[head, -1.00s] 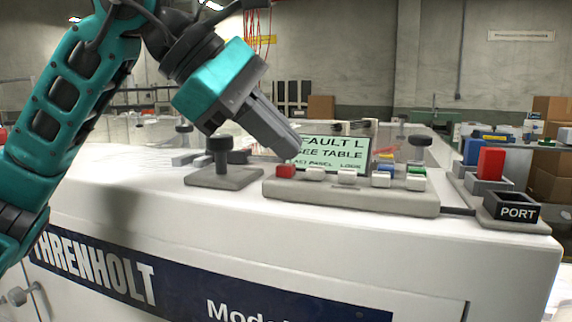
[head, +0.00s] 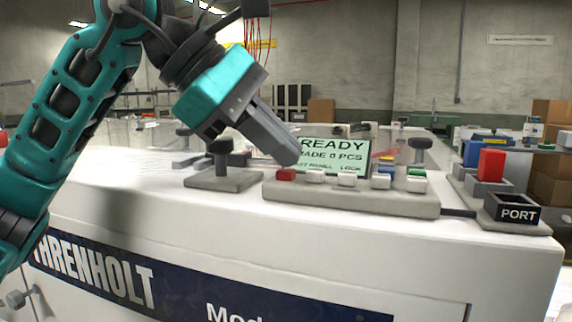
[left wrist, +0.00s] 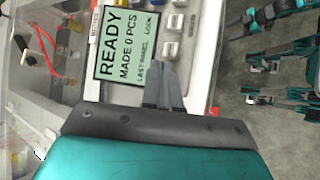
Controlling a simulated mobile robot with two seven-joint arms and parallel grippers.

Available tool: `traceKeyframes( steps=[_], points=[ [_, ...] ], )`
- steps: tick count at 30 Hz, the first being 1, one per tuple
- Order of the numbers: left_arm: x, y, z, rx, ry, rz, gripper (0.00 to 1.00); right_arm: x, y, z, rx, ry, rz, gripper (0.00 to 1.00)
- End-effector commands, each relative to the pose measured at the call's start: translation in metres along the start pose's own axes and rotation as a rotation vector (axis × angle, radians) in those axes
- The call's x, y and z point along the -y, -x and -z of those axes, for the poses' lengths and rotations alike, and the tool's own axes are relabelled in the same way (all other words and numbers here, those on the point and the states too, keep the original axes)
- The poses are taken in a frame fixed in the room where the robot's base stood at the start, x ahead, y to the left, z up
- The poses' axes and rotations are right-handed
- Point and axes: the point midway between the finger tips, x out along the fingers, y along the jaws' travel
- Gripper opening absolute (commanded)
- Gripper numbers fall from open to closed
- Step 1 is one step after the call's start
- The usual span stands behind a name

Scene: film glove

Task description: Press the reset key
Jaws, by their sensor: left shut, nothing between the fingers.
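The key panel (head: 350,199) lies on top of the white machine. A red key (head: 285,174) sits at its left end and looks low in the panel; no label on it is readable. The display (head: 335,154) behind the keys reads READY and MADE 0 PCS; it also shows in the left wrist view (left wrist: 122,45). My left gripper (head: 292,160) is shut and empty, pointing down at the red key. Its tips are right at or just above the key; contact is hard to tell. In the left wrist view the fingers (left wrist: 168,92) hide the key. My right gripper is not in view.
Several white keys (head: 346,180), a blue key (head: 386,171) and a green key (head: 416,172) are to the right. A black knob on a grey base (head: 221,180) stands left of the panel. A PORT box (head: 517,213) and red block (head: 491,164) stand at right.

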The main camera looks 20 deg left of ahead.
Motion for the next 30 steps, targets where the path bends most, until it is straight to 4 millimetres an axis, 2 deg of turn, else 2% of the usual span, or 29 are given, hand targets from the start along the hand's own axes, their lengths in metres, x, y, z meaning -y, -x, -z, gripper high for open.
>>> traceKeyframes(
  steps=[6,17,22,30],
  points=[
    [-0.007,0.01,-0.007,0.0,0.0,0.001,0.0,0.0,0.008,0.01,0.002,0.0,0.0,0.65],
    [-0.008,0.011,-0.008,0.0,0.0,0.0,0.0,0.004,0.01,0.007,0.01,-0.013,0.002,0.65],
    [-0.012,0.016,-0.012,0.0,-0.001,0.0,0.0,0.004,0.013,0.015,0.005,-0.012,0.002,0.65],
    [-0.026,0.036,-0.026,0.0,-0.001,0.0,0.0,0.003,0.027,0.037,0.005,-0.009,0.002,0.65]
  ],
)
